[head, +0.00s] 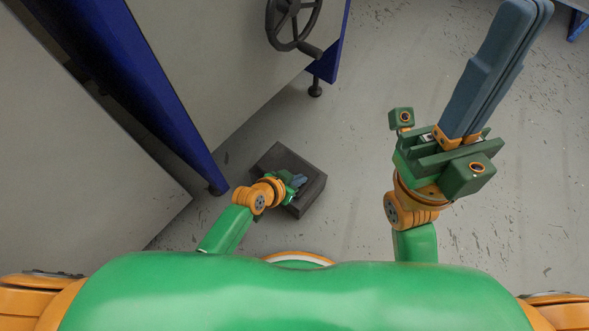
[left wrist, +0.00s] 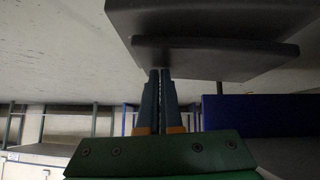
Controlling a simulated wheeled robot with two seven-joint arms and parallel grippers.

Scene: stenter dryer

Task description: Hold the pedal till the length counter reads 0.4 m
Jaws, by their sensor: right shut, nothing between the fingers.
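The pedal (head: 281,160) is a dark grey block on the floor, low in front of me. It fills the upper right of the left wrist view (left wrist: 215,55) as two stacked dark slabs. My left gripper (head: 299,181) is over the pedal in the head view. In the left wrist view its fingers (left wrist: 160,74) are together, with nothing between them, and their tips meet the edge of the nearer slab; I cannot tell whether they press it. My right gripper (head: 543,8) is shut and empty, raised at the right, away from the pedal. The length counter is not in view.
A grey machine panel with a blue frame post (head: 170,115) stands left of the pedal. A dark handwheel (head: 292,20) is on the machine at the top, above a levelling foot (head: 315,88). The floor (head: 355,130) between pedal and right arm is clear.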

